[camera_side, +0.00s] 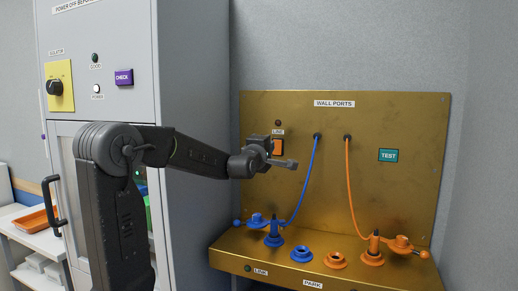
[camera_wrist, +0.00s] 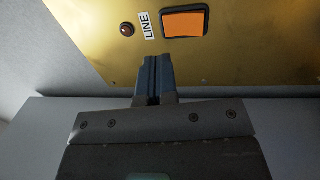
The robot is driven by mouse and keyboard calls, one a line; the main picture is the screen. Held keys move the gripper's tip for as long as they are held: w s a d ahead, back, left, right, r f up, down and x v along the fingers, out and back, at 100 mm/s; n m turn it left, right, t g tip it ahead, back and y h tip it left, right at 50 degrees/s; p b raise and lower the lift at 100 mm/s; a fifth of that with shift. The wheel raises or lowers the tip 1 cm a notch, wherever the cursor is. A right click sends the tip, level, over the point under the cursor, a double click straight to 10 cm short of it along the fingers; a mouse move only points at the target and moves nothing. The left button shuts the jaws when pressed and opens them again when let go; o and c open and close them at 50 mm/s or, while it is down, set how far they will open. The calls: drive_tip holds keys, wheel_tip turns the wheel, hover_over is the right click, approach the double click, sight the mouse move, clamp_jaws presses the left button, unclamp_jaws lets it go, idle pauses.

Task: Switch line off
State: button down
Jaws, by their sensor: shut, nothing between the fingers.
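The line switch is an orange rocker in a dark frame on the brass wall panel. In the side view the switch (camera_side: 277,147) is partly hidden by my gripper, below its LINE label (camera_side: 278,131). In the wrist view the whole orange face of the switch (camera_wrist: 185,23) shows, next to the LINE label (camera_wrist: 149,27) and a small dark reddish lamp (camera_wrist: 127,29). My gripper (camera_wrist: 153,62) is shut and empty, its fingertips a little below and left of the switch in that view. In the side view my gripper (camera_side: 291,164) is in front of the panel near the switch; contact cannot be told.
The brass panel (camera_side: 410,120) carries a teal TEST button (camera_side: 388,155) and blue and orange cables. They run to blue (camera_side: 273,238) and orange (camera_side: 373,246) connectors on the ledge, with a blue ring (camera_side: 301,254) and orange ring (camera_side: 335,260) between. A grey cabinet (camera_side: 190,80) stands left.

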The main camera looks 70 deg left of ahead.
drive_tip(key=r+v, duration=0.1)
drive_tip(key=v, duration=0.6)
drive_tip(key=shift+s+d+r, duration=0.3)
drive_tip(key=shift+r, duration=0.1)
